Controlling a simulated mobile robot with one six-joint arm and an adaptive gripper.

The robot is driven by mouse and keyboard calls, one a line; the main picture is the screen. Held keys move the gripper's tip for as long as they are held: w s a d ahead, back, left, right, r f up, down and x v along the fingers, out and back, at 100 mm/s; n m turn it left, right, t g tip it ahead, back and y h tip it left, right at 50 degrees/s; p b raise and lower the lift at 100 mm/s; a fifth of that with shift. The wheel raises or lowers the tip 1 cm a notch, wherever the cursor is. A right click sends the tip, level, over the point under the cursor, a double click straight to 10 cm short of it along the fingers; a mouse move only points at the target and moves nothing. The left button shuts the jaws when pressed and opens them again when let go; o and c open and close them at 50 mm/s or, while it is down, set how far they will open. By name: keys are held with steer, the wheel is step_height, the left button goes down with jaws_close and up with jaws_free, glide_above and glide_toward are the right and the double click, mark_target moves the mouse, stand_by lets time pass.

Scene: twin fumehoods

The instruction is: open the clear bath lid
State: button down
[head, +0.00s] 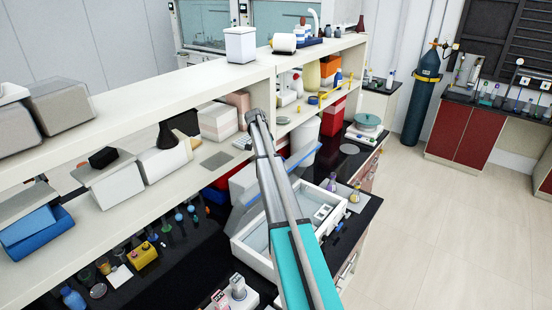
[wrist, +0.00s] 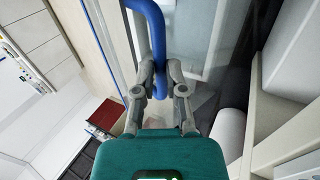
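The bath (head: 262,258) is a white box on the dark bench, with its inside showing. Its clear lid (head: 262,192) stands raised and tilted at the back, with a blue handle (head: 303,156) along its upper edge. My arm crosses in front of the bath and hides my gripper in the head view. In the wrist view, my gripper (wrist: 162,68) has its grey fingers drawn in on either side of the blue handle (wrist: 157,45), which runs between them. The fingers look closed around it, but the exact contact is hard to see.
A loaded shelf unit (head: 205,75) rises behind the bath, with bottles and boxes close to the lid. Small bottles (head: 354,192) stand right of the bath. A yellow block (head: 142,255) and glassware lie to its left. The floor (head: 440,235) at right is clear.

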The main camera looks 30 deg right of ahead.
steer(key=w+a+f, duration=0.1)
steer(key=w+a, duration=0.2)
steer(key=w, duration=0.5)
steer(key=shift+w+f+b, duration=0.4)
steer(key=c, duration=0.8)
jaws_free()
steer(key=shift+o, duration=0.6)
steer(key=shift+a, duration=0.1)
